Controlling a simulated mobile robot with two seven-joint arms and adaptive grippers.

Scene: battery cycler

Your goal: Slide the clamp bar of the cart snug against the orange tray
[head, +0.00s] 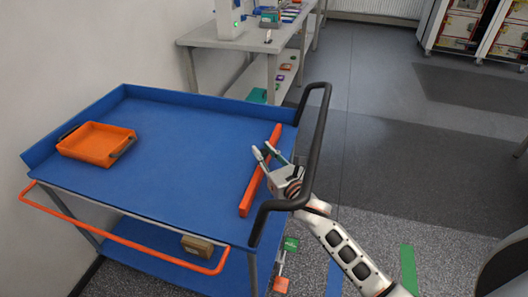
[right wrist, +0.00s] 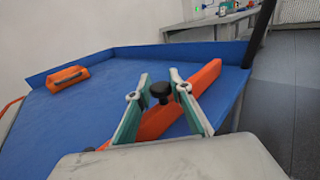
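The orange clamp bar (head: 250,192) lies across the right part of the blue cart top, well apart from the orange tray (head: 93,144) at the left. My right gripper (head: 266,146) reaches over the cart's right edge to the bar. In the right wrist view, its two green-and-grey fingers (right wrist: 158,78) are apart, on either side of a black knob (right wrist: 160,91) on the clamp bar (right wrist: 205,80). I cannot tell whether either finger touches the knob. The tray also shows in the right wrist view (right wrist: 68,78). My left gripper is not in view.
The blue cart top (head: 185,160) is bare between tray and bar, with a low raised rim. A black handle (head: 318,135) stands at its right end, close to my right arm. A cardboard-brown box (head: 197,245) sits on the lower shelf. A workbench (head: 225,42) stands behind.

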